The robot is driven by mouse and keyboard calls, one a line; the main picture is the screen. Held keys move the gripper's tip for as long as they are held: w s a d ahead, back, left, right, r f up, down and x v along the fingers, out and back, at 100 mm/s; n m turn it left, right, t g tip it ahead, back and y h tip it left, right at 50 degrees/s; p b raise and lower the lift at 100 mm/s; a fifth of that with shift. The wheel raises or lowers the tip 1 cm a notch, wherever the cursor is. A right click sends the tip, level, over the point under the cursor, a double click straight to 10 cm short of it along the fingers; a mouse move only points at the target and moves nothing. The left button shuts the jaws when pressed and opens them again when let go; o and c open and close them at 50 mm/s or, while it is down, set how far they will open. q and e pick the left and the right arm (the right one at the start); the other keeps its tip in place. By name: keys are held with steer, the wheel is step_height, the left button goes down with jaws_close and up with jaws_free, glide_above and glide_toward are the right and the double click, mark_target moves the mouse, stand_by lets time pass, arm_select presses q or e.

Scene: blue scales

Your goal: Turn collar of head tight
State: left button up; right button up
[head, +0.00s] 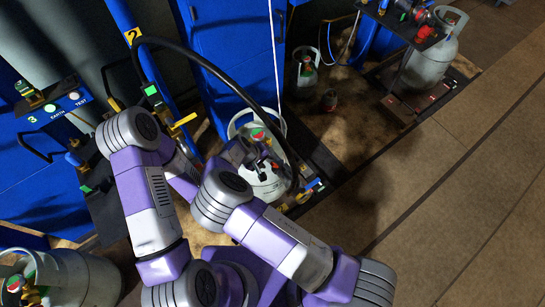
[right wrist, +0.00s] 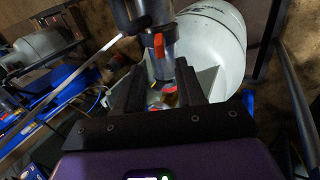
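A grey-white gas cylinder (head: 268,185) stands upright in the middle of the head view, with a green and red valve top (head: 258,136) inside its collar ring. My right gripper (head: 245,152) is beside this valve. In the right wrist view, the filling head (right wrist: 160,45) with an orange lever runs down between my two black fingers (right wrist: 160,92). A red and yellow part (right wrist: 168,92) shows between the fingertips; whether they press on it is not clear. The white cylinder (right wrist: 212,45) is behind. My left arm bends away at the left; its gripper is hidden.
A black hose (head: 215,66) arches over the middle cylinder. Blue scale station 3 (head: 50,108) is at the left. Other cylinders stand at the lower left (head: 75,275) and upper right (head: 428,62). The floor at the right (head: 450,200) is clear.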

mark_target(271, 163)
steer(key=b+x, duration=0.1)
steer(key=x, duration=0.4)
steer(key=shift+s+d+f+b, duration=0.15)
steer(key=shift+f+b, duration=0.05)
steer(key=shift+b, duration=0.2)
steer(key=shift+w+d+f, duration=0.25)
steer(key=shift+d+f, duration=0.05)
steer(key=shift+f, duration=0.3)
steer(key=shift+c, duration=0.4)
jaws_close()
